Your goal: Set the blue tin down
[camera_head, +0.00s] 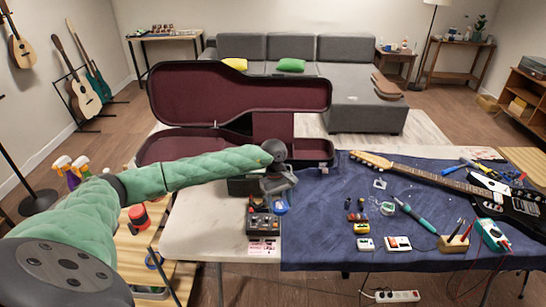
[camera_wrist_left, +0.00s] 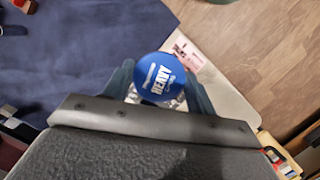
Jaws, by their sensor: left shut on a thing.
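The blue tin (camera_head: 280,209) shows below my left gripper (camera_head: 279,194) in the head view, close to the left edge of the blue cloth. In the left wrist view the tin (camera_wrist_left: 160,79) shows its round blue lid with white "HEAVY" lettering. My left gripper is shut on it, with a finger on either side. The gripper hides part of the tin in the head view. I cannot tell whether the tin touches the table or hangs just above it. My right gripper is in neither view.
Black pedals (camera_head: 262,222) stand just left of the tin, with a pink card (camera_head: 263,246) in front. The open guitar case (camera_head: 240,88) lies behind. An electric guitar (camera_head: 440,182) and tools lie on the blue cloth (camera_head: 325,235). Bare table (camera_head: 195,225) is free at left.

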